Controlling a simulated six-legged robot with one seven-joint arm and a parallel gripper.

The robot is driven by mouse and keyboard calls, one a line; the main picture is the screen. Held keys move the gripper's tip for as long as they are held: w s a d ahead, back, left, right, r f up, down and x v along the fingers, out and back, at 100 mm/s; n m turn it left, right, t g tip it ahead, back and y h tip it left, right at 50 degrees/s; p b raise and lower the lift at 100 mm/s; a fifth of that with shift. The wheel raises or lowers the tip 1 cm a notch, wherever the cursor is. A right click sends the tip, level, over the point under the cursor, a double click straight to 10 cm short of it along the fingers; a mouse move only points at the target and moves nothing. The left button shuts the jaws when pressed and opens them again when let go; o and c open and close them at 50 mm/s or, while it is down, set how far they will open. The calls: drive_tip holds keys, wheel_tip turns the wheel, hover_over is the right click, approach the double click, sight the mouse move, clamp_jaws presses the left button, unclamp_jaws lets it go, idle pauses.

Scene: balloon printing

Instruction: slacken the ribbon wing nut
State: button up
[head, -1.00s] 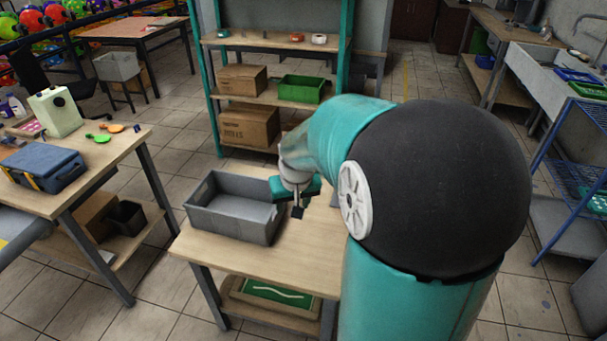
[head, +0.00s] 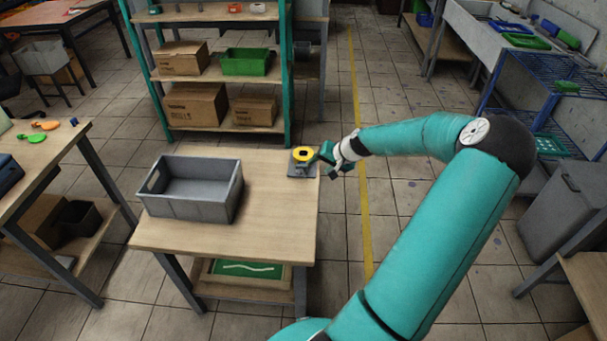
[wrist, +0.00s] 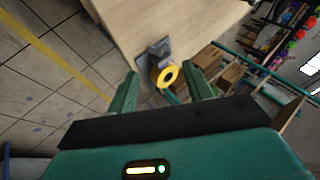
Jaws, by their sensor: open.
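A small grey stand with a yellow ring-shaped spool (head: 303,155) sits at the far right corner of the wooden table (head: 255,215). In the wrist view the yellow ring (wrist: 165,75) faces me on its grey stand (wrist: 152,55), ahead of my fingers. The wing nut is too small to tell apart. My gripper (head: 333,160) is just right of the stand, near the table's right edge. In the wrist view my gripper (wrist: 162,92) is open, its two green fingers apart, with nothing held between them.
A grey open bin (head: 195,190) stands on the table's left side. The table's front right is clear. A teal-framed shelf (head: 215,75) with cardboard boxes and a green crate stands behind. Another table (head: 40,165) is at the left.

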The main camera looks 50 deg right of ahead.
sight(301, 173)
drive_tip(key=x, duration=0.9)
drive_tip(key=d+x, duration=0.1)
drive_tip(key=x, duration=0.3)
drive_tip(key=shift+w+d+f, duration=0.1)
drive_tip(key=shift+w+f, duration=0.05)
drive_tip(key=shift+f, duration=0.2)
drive_tip(key=shift+c, duration=0.2)
